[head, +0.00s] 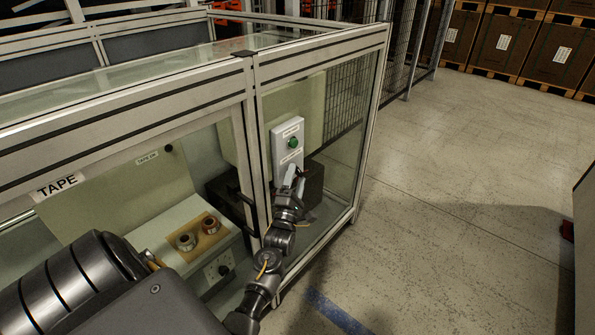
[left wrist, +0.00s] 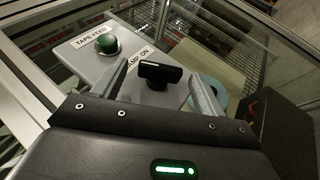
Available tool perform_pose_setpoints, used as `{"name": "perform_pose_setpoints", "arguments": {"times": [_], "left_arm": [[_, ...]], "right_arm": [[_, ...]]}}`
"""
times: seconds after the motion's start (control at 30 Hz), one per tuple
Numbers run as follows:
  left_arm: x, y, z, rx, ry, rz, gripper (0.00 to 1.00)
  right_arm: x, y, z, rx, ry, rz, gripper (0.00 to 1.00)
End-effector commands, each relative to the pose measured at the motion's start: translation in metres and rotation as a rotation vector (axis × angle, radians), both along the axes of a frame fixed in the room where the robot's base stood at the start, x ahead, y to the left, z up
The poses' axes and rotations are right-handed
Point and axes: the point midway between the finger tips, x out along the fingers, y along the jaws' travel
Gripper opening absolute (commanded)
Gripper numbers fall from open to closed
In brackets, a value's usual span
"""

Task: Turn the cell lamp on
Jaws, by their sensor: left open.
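A pale control box (head: 289,150) is mounted at the glazed cell's corner. It carries a green button (head: 293,143), labelled TAPE FEED in the left wrist view (left wrist: 106,43). Below the button is a black turn knob (left wrist: 160,75) beside a partly covered label reading "...AMP ON". The knob's bar lies crosswise in the left wrist view. My left gripper (head: 295,180) is open in front of the lower box, its fingers on either side of the knob in the wrist view. I cannot tell whether they touch it. In the head view the gripper hides the knob. My right gripper is not in view.
Aluminium frame posts (head: 252,150) and glass panels stand close to my left arm. A dark block (left wrist: 285,130) lies right of the box. The floor (head: 450,200) at right is mostly clear.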

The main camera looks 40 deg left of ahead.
Motion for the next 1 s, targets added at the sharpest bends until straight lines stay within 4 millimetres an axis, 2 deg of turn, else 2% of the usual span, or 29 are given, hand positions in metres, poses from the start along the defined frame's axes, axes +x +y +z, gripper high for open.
{"name": "perform_pose_setpoints", "arguments": {"times": [0.2, 0.57, 0.9, 1.0], "left_arm": [[0.018, 0.008, 0.01, 0.0, 0.001, -0.001, 0.72], [0.022, 0.009, 0.012, -0.001, 0.001, -0.002, 0.7], [0.021, 0.01, 0.011, -0.001, 0.002, 0.0, 0.27], [0.021, 0.011, 0.011, -0.001, 0.003, 0.0, 0.27]], "right_arm": [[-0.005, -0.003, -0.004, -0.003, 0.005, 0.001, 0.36], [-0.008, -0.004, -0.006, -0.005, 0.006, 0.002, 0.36], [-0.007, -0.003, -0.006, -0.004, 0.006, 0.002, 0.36], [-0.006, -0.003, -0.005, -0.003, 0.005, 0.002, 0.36]]}}
